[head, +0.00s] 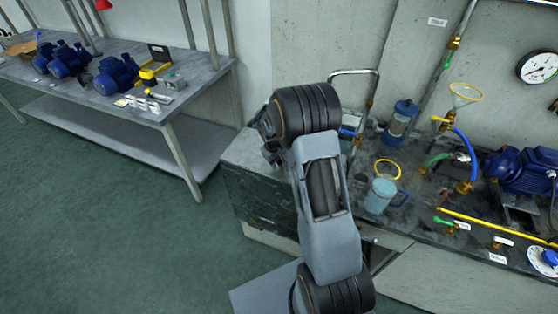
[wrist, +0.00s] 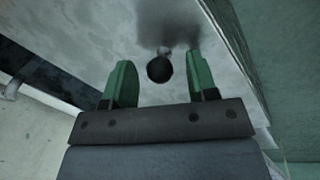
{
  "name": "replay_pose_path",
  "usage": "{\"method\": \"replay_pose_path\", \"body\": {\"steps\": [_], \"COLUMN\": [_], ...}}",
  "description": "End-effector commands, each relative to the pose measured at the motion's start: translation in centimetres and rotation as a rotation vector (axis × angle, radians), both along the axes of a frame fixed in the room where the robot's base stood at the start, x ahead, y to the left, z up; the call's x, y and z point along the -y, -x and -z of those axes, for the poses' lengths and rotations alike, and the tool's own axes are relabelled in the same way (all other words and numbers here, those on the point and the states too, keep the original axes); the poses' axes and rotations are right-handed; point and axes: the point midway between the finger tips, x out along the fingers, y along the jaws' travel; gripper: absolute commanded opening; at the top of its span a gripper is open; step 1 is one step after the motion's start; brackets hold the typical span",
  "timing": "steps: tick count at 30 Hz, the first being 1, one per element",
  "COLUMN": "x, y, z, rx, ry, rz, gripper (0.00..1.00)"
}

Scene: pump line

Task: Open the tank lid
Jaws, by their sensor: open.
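My gripper (wrist: 161,64) shows in the wrist view with two green fingers spread apart, open and empty. A round dark knob (wrist: 159,69) lies between the fingers in the picture, with a gap on each side. I cannot tell how far beyond the fingertips it is. Behind it is a pale grey, worn surface (wrist: 90,35) with a dark smudge above the knob; it may be the tank lid, but I cannot tell for sure. In the head view my arm covers the left end of the bench, and neither the tank lid nor my fingertips can be made out.
A bent metal pipe (head: 352,71) rises behind my arm. Green floor (head: 120,230) is clear at left.

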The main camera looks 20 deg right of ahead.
Motion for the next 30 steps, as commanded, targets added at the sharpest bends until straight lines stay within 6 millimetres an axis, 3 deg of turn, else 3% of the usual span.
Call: {"method": "replay_pose_path", "body": {"steps": [7,23,30], "x": [0.02,-0.02,0.10], "y": [0.00,-0.01,-0.05], "z": [0.01,-0.02,-0.02], "rx": [0.000,0.000,0.000], "ry": [0.000,0.000,0.000], "rz": [0.000,-0.001,0.001], "gripper": [0.51,0.00,0.00]}}
